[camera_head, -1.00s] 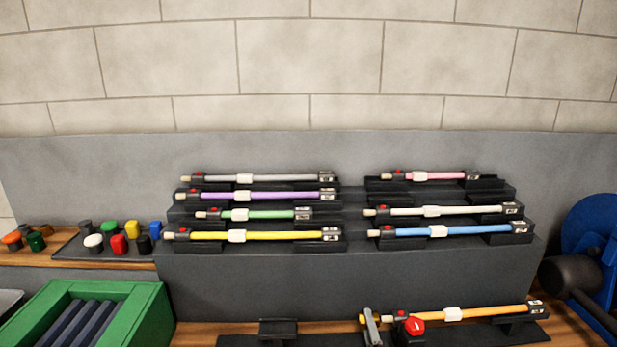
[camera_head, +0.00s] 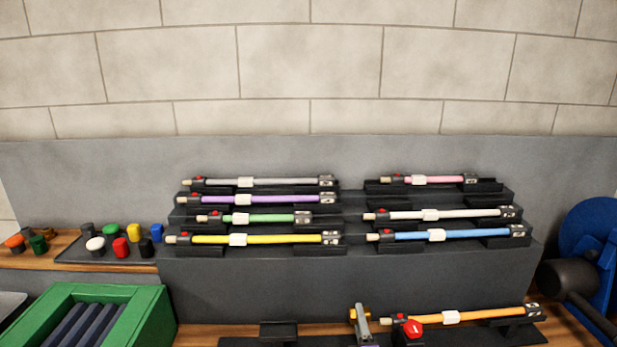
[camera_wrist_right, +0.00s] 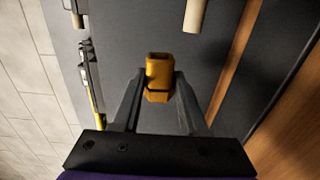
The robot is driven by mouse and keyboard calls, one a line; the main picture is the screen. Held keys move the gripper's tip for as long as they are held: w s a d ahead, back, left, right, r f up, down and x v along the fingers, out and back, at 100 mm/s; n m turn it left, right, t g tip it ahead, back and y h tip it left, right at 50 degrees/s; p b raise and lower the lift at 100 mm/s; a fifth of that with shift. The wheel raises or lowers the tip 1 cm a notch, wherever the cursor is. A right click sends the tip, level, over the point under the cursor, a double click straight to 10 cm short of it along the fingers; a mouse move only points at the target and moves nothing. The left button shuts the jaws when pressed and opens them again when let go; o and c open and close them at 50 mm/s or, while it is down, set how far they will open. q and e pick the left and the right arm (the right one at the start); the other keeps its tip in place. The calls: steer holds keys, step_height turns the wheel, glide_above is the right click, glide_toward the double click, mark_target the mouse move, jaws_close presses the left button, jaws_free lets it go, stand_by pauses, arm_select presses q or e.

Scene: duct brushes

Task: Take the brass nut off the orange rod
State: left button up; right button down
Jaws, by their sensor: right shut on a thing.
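The orange rod (camera_head: 470,315) lies across a low dark stand at the front right. Its pale bare tip (camera_head: 386,322) points left, and a red knob (camera_head: 413,327) sits near that end. My right gripper (camera_head: 360,312) is just left of the tip, shut on the brass nut (camera_head: 353,314). In the right wrist view the brass nut (camera_wrist_right: 158,72) sits between both fingers, open end showing. The pale rod tip (camera_wrist_right: 195,15) is beyond it there, with a clear gap between them. My left gripper is out of view.
A stepped grey rack (camera_head: 350,280) behind holds several coloured rods. A tray of coloured caps (camera_head: 88,250) and a green box (camera_head: 140,305) stand left. An empty cradle (camera_head: 279,329) is left of my gripper. A dark and blue machine (camera_head: 590,240) stands right.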

steer(key=shift+a+r+p, duration=0.25)
steer(key=shift+r+p, duration=0.4)
steer(key=shift+r, duration=0.65)
steer(key=shift+a+r+p, duration=0.25)
steer(key=shift+r+p, duration=0.35)
steer(key=shift+r, duration=0.65)
